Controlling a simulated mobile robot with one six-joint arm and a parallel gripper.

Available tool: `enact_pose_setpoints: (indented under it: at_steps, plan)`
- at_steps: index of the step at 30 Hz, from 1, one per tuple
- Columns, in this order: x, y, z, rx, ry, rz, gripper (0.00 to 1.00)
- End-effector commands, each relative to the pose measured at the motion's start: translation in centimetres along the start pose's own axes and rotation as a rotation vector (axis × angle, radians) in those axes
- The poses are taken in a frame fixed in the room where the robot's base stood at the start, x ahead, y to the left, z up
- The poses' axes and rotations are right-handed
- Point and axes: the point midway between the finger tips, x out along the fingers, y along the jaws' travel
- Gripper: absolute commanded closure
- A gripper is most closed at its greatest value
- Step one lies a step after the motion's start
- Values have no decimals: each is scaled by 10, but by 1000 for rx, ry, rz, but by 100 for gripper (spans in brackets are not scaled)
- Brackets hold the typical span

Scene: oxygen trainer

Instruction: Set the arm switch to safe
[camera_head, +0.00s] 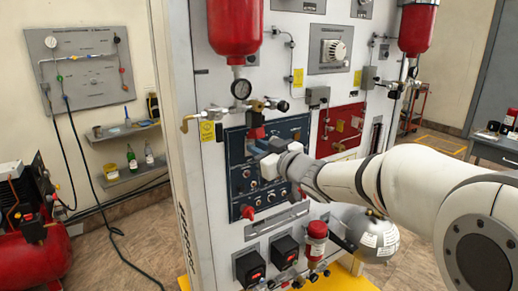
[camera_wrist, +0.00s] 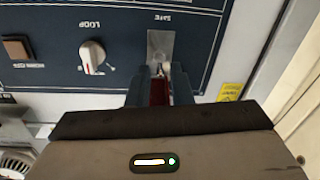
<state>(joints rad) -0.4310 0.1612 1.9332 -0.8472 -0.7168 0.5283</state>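The arm switch shows in the wrist view as a grey plate (camera_wrist: 160,42) on a dark blue panel, with a small metal lever (camera_wrist: 164,69). An upside-down SAFE label (camera_wrist: 174,18) is beside it. A red part (camera_wrist: 159,93), apparently a raised guard, shows between my fingers; in the head view it stands just above them (camera_head: 256,133). My gripper (camera_wrist: 162,76) has its two blue-grey fingers apart, one on either side of the lever and red part. Whether they touch either is unclear. The gripper also shows at the blue panel in the head view (camera_head: 262,149).
A LOOP knob (camera_wrist: 92,56) and a brown square button (camera_wrist: 17,48) sit beside the switch. A red panel (camera_head: 340,130) is to the right.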

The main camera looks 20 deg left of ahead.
Motion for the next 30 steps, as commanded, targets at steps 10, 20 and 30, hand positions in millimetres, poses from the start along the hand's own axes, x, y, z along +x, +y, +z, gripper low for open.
enact_pose_setpoints:
  at_steps: [10,20,30]
  plan:
    - [0,0,0,0,0,-1,100]
    - [0,-2,3,-1,15,0,100]
    - [-1,-4,15,-11,131,21,100]
